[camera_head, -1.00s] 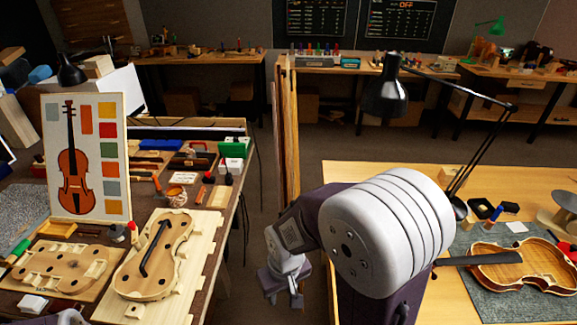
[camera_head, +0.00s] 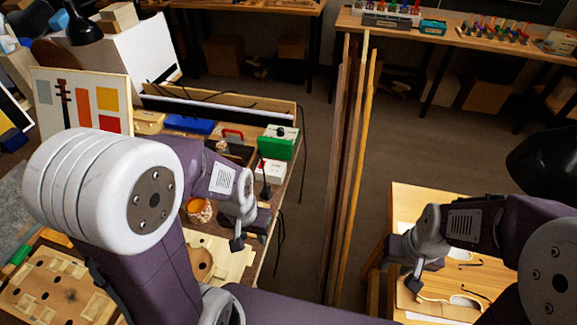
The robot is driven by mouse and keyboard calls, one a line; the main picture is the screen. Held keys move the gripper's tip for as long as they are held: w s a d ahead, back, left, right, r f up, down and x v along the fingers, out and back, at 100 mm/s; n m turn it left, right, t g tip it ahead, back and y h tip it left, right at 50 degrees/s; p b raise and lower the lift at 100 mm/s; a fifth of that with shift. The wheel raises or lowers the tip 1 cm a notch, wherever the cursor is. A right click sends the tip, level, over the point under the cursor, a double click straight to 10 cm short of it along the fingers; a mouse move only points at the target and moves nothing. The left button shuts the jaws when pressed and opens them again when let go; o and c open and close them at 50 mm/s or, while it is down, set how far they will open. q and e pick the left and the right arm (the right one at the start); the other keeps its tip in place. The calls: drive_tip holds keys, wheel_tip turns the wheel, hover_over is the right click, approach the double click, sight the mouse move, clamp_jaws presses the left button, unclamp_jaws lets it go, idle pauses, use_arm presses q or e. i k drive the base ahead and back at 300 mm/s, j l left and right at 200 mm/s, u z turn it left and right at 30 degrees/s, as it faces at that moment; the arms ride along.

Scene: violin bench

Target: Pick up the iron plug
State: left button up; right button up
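I cannot pick out the iron plug with certainty. A thin black cord (camera_head: 280,243) hangs down past the right edge of the left bench, and its end is not clear. A green box (camera_head: 277,143) with a small black knob-like part on top stands at that bench's right side. My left gripper (camera_head: 250,240) is over the right edge of the left bench, in front of the boxes, with fingers apart and empty. My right gripper (camera_head: 408,280) is above the left edge of the right bench. It appears empty, but its finger gap is hidden.
A white box (camera_head: 270,170) and an orange-rimmed cup (camera_head: 199,211) stand near my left gripper. Upright wooden strips (camera_head: 350,180) rise between the benches. A violin picture board (camera_head: 84,100) stands at left. A black lamp head (camera_head: 545,165) overhangs the right bench.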

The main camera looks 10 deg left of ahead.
sight(266, 194)
drive_tip(key=i+z, duration=0.1)
drive_tip(key=i, duration=0.45)
drive_tip(key=i+z, duration=0.1)
drive_tip(key=i, duration=0.5)
drive_tip(key=i+z, duration=0.1)
drive_tip(key=i, duration=0.45)
drive_tip(key=i+j+z, duration=0.1)
drive_tip(key=i, duration=0.45)
drive_tip(key=i+j+z, duration=0.1)
drive_tip(key=i+j, duration=0.15)
drive_tip(key=i, duration=0.35)
drive_tip(key=i+u, duration=0.1)
drive_tip(key=u, duration=0.3)
drive_tip(key=i+u, duration=0.1)
drive_tip(key=u, duration=0.25)
drive_tip(key=i+l+u, duration=0.1)
drive_tip(key=u, duration=0.3)
drive_tip(key=i+l+u, duration=0.1)
drive_tip(key=u, duration=3)
